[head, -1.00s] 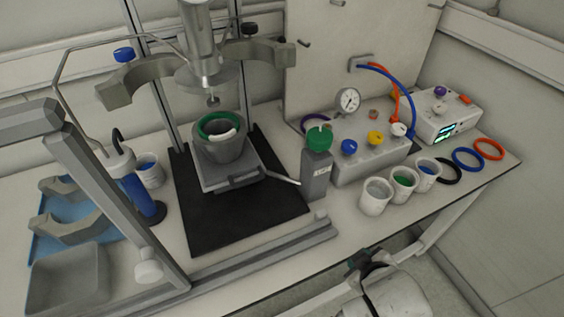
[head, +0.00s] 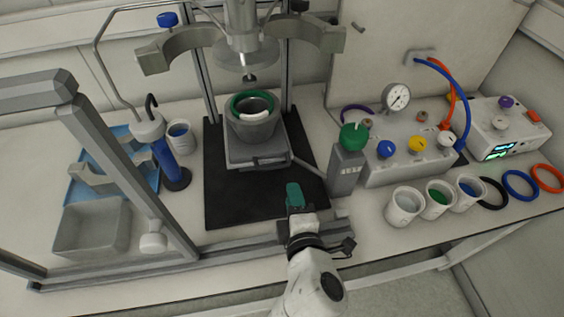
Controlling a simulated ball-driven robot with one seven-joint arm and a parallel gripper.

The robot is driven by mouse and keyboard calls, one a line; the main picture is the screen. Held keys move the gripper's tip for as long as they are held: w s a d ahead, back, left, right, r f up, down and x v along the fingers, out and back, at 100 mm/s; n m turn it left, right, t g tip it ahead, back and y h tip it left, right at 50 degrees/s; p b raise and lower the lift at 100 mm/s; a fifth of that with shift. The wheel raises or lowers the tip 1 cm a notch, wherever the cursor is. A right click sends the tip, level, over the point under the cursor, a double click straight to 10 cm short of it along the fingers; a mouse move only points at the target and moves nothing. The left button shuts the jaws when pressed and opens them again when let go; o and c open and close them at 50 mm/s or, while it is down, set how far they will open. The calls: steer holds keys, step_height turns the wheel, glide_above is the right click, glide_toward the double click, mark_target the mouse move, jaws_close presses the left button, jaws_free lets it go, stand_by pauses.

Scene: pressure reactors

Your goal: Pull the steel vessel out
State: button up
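The steel vessel (head: 254,126) is a grey open cup with a green ring (head: 238,104) around its rim and a white piece at its front edge. It sits upright on a small grey platform (head: 240,162) above a black mat (head: 226,206). The reactor head (head: 246,50) hangs above it with a clear gap. My gripper (head: 294,190) is in front of the platform, lower right of the vessel and apart from it. Its end shows as a green part seen from behind; its fingers cannot be made out.
White cups (head: 404,208) and coloured rings line the right front. Two half clamps (head: 180,52) flank the reactor head. A grey frame post (head: 125,165) and grey tray (head: 92,226) are at left.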

mark_target(275, 166)
steer(key=shift+n+y, duration=0.4)
steer(key=shift+n, duration=0.3)
steer(key=x, duration=0.3)
steer(key=a+x, duration=0.1)
steer(key=x, duration=0.3)
steer(key=a+x, duration=0.1)
steer(key=x, duration=0.3)
steer(key=shift+s+a+r, duration=0.15)
steer(key=shift+s+r, duration=0.05)
steer(key=shift+r, duration=0.15)
steer(key=shift+c, duration=0.2)
jaws_close()
